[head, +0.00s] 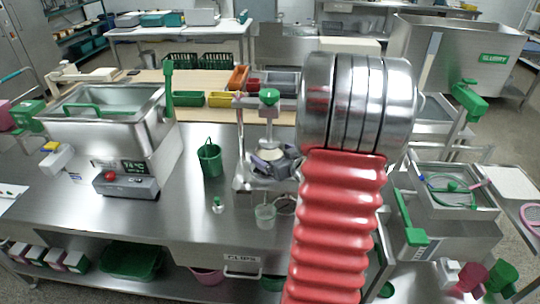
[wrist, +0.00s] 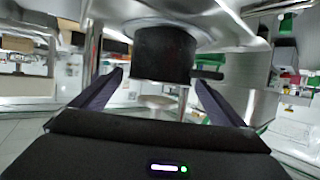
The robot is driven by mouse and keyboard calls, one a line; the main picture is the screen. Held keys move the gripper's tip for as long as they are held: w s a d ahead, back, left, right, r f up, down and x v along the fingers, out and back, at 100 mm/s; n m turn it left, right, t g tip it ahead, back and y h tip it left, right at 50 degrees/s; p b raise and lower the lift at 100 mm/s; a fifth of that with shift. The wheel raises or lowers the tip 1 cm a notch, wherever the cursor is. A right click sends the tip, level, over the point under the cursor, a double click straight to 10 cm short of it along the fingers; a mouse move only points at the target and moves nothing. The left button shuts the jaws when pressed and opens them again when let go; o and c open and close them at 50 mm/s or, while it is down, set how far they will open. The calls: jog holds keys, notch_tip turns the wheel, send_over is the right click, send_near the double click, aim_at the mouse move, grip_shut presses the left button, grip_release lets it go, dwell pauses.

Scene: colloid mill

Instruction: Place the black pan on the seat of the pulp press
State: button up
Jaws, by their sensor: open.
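The pulp press (head: 268,112), a steel stand with a green knob on top, stands on the steel bench in the head view. My gripper (head: 272,158) is at the press, partly hidden by my arm. In the wrist view my gripper (wrist: 164,95) is open, with a dark finger on each side. A dark cylinder with a short stub on its right, apparently the black pan (wrist: 165,53), shows beyond and between the fingers, below a steel part. A pale round disc (wrist: 160,102) shows lower down. I cannot tell whether the pan rests on the seat.
A glass beaker (head: 265,216) and a dark-rimmed round vessel (head: 285,205) stand in front of the press. A green basket (head: 210,158) stands to its left, and a steel tank (head: 105,115) farther left. Bare bench lies between the tank and basket.

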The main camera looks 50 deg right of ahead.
jog(key=v, duration=1)
dwell(0.6)
jog(key=shift+w+r, duration=0.1)
jog(key=w+a+r+g+h, duration=0.1)
jog(key=w+a+r+g, duration=0.15)
jog(key=a+r, duration=0.2)
jog(key=w+a+r+g+h, duration=0.1)
jog(key=w+a+r, duration=0.2)
jog(key=a, duration=0.3)
jog(key=s+a+n+g+y, duration=0.1)
jog(key=s+a, duration=0.3)
jog(key=a, duration=0.5)
jog(key=s+a+n+g+y, duration=0.1)
jog(key=s+a+g+y, duration=0.1)
jog(key=a, duration=0.7)
jog(key=s+a+n+g+y, duration=0.1)
jog(key=s+a+y, duration=0.2)
jog(key=s+a, duration=0.3)
jog(key=a, duration=0.3)
jog(key=shift+n, duration=0.3)
